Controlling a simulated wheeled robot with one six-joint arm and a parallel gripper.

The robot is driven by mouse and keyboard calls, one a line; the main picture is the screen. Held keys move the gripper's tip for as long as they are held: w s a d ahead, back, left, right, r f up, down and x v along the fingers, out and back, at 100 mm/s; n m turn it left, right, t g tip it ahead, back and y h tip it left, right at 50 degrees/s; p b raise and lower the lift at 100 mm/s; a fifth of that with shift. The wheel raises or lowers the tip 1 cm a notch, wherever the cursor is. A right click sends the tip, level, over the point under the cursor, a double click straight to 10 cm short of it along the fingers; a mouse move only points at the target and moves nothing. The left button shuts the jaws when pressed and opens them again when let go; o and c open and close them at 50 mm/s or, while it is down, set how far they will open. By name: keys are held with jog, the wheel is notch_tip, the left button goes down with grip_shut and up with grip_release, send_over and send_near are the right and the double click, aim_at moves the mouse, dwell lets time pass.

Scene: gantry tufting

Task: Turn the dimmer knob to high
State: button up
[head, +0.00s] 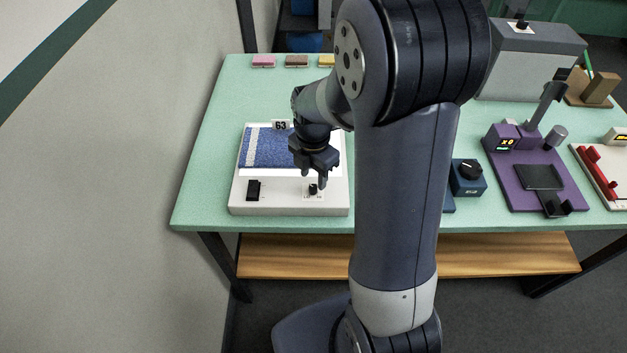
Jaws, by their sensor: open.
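A white box (289,206) sits at the table's left front. It has a blue tufted sample with a pale stripe (262,147) on top, a black switch (254,189) at its front left and a small black knob (313,190) with a marked scale at its front right. My gripper (311,178) is open and points down just above this small knob. I cannot tell whether the fingers touch it. The knob's pointer setting is too small to read. A blue box (468,185) with a larger black knob (470,170) stands right of my arm. No label shows which is the dimmer.
A purple device with a lit display (506,144) and a white tray with a red part (590,165) are at the right. A grey box (530,65) stands behind. Small coloured blocks (297,61) line the back edge. My arm hides the table's middle.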

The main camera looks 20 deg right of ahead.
aim_at(313, 186)
jog(key=shift+f, duration=1.95)
grip_shut()
